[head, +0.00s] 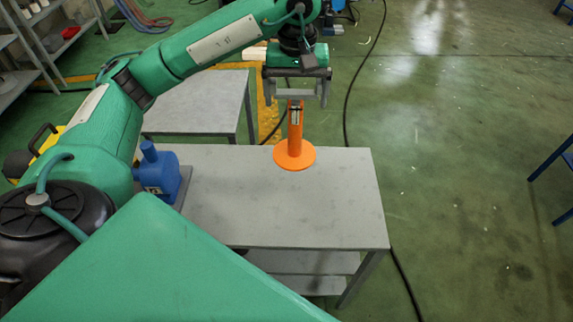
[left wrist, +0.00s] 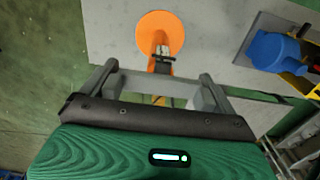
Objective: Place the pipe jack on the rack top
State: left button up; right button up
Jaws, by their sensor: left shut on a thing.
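The pipe jack (head: 294,152) is orange, with a round flat base and an upright post. It is upright at the far edge of the grey rack top (head: 290,210); I cannot tell whether its base touches the surface. My left gripper (head: 295,97) is above it, shut on the upper part of its post. In the left wrist view the jack's round base (left wrist: 160,30) shows beyond the fingers (left wrist: 158,85), against the grey rack top (left wrist: 215,35). The top of the post is partly hidden by the gripper. My right gripper is not in view.
A blue object (head: 160,172) stands at the rack's left side, and it also shows in the left wrist view (left wrist: 272,52). Another grey table (head: 205,105) stands behind. The middle and right of the rack top are clear. A black cable (head: 348,90) runs along the floor.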

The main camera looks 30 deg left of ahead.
aim_at(294, 158)
pick_arm(q)
notch_tip(294, 158, down, 16)
jog(key=p, duration=0.4)
jog(key=shift+w+f+p, duration=0.1)
jog(key=shift+f+p, duration=0.45)
jog(key=shift+f, duration=1.3)
jog(key=shift+f+b, duration=0.15)
jog(key=shift+b, duration=0.15)
jog(key=o, duration=1.7)
jog(key=shift+o, duration=0.2)
